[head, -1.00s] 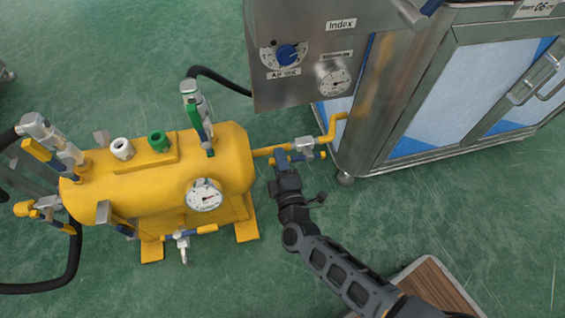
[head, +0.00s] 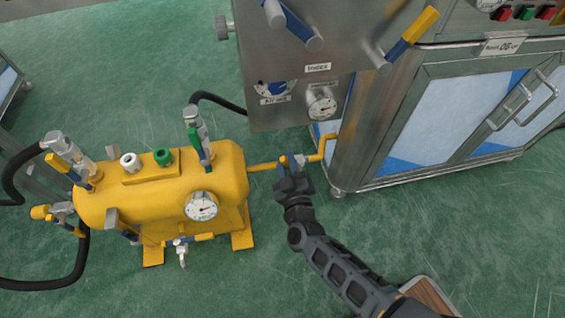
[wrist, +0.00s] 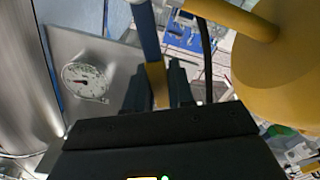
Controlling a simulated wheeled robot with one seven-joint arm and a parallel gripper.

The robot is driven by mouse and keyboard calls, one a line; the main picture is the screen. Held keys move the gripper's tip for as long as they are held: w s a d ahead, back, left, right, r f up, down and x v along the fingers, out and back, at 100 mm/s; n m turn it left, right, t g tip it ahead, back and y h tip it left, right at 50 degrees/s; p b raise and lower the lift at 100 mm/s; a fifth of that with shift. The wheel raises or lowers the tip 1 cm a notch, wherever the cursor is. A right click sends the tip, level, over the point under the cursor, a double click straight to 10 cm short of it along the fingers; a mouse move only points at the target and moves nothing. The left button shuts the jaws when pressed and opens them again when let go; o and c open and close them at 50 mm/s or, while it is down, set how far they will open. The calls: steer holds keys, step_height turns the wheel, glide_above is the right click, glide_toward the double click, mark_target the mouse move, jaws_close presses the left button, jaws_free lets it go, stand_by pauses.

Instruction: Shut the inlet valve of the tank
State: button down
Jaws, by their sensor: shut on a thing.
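The yellow tank (head: 160,190) stands on the green floor at the left of the head view. A pipe (head: 263,168) runs from its right end to the steel cabinet, with a silver valve (head: 299,161) in it. My gripper (head: 291,180) is at this valve. In the wrist view the blue lever (wrist: 147,35) with its yellow end (wrist: 157,84) sits between my two fingers (wrist: 158,88), which are shut on it. The gripper partly hides the lever in the head view. No label names this valve.
The tank carries other valves, including a green-handled one (head: 194,137) on top, and a gauge (head: 201,206). The steel cabinet (head: 440,110) and its control panel (head: 290,60) stand close behind the valve. A black hose (head: 222,101) runs behind.

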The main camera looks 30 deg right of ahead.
steer(key=m, duration=0.1)
steer(key=d+m, duration=0.1)
steer(key=s+d+m, duration=0.1)
steer(key=shift+d+r, duration=0.15)
steer(key=shift+r, duration=0.15)
steer(key=shift+s+d+r+m, duration=0.1)
steer(key=shift+d+m, duration=0.3)
steer(key=shift+m, duration=0.25)
steer(key=shift+s+d+m, duration=0.1)
steer(key=shift+d+m, duration=0.25)
steer(key=shift+m, duration=0.3)
steer(key=c, duration=1.1)
jaws_free()
steer(key=shift+o, duration=0.2)
steer(key=p+v, duration=0.1)
steer(key=v, duration=0.6)
steer(key=shift+s, duration=0.3)
steer(key=shift+a, duration=0.1)
